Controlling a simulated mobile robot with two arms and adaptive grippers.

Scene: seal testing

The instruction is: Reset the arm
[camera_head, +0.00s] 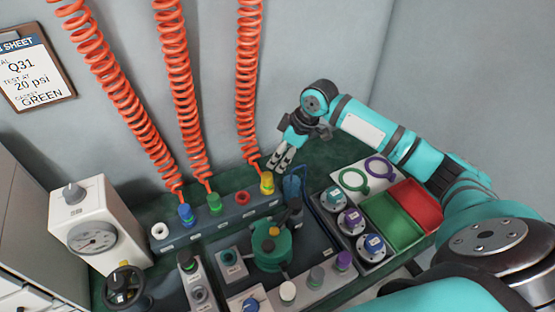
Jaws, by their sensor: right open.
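My right arm (375,130) is teal and black and comes in from the right. Its gripper (279,166) points down at the back of the bench, just right of the yellow fitting (267,183) on the port strip. The fingers are open, and I see nothing between them. I cannot tell whether a fingertip touches the fitting. My left gripper is not in view.
Orange coiled hoses (180,90) run down to blue, green and yellow fittings. A gauge box (93,238) stands left, a teal round fixture (272,245) mid-bench. Right are capped round parts (351,221), a green bin (392,222) and red bin (416,204). A clipboard (35,68) hangs on the wall.

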